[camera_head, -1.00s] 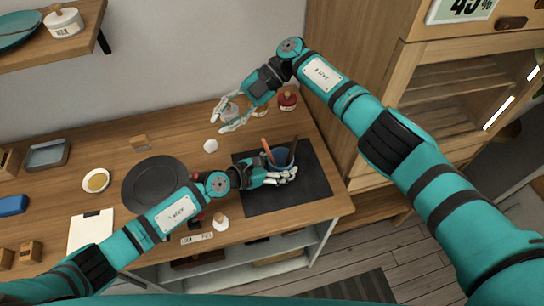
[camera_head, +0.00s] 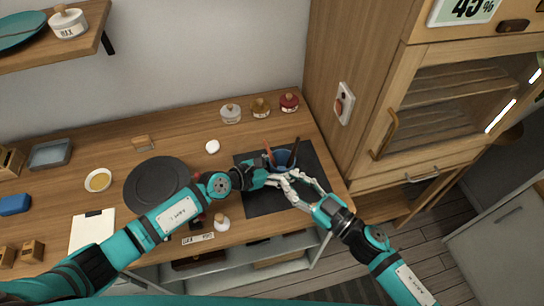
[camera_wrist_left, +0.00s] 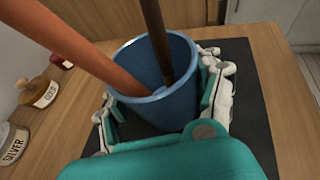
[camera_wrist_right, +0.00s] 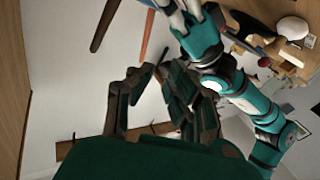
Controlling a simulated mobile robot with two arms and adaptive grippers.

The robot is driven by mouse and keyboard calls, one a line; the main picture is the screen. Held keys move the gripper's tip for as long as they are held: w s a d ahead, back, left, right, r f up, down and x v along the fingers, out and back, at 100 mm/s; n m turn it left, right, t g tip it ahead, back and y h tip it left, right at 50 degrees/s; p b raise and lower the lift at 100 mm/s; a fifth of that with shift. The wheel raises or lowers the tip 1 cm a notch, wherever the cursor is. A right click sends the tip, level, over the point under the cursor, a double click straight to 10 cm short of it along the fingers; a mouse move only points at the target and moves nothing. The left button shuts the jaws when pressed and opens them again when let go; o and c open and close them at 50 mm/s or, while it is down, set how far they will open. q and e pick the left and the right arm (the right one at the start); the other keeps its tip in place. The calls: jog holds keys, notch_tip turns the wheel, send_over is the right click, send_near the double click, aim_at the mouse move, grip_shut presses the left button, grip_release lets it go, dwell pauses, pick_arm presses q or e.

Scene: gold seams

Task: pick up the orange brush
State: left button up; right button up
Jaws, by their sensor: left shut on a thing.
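The orange brush (camera_head: 267,150) stands tilted in a blue cup (camera_head: 284,159) with a dark-handled brush (camera_head: 294,146). In the left wrist view the orange handle (camera_wrist_left: 75,45) leans left and the dark handle (camera_wrist_left: 155,40) rises from the cup (camera_wrist_left: 165,95). My left gripper (camera_head: 274,176) is shut on the cup, with fingers on both sides of it. My right gripper (camera_head: 302,183) is open and empty, just in front and to the right of the cup. The orange handle also shows beyond its fingers in the right wrist view (camera_wrist_right: 147,37). The brush heads are hidden.
The cup is over a dark mat (camera_head: 265,203). Silver (camera_head: 231,113), gold (camera_head: 261,107) and red (camera_head: 289,102) jars stand behind it. A dark plate (camera_head: 157,184) lies left. A wooden cabinet (camera_head: 365,60) rises at the right.

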aim_at(269, 151)
jog(key=shift+m+t+h, duration=0.4)
jog(key=shift+t+h, duration=0.1)
jog(key=shift+h, duration=0.1)
jog(key=x, duration=0.4)
jog(key=w+d+x, duration=0.1)
jog(key=x, duration=0.2)
jog(key=f+x, duration=0.1)
jog(key=x, duration=0.3)
jog(key=shift+w+d+f, duration=0.1)
jog(key=shift+w, duration=0.4)
jog(key=shift+d, duration=0.1)
grip_shut()
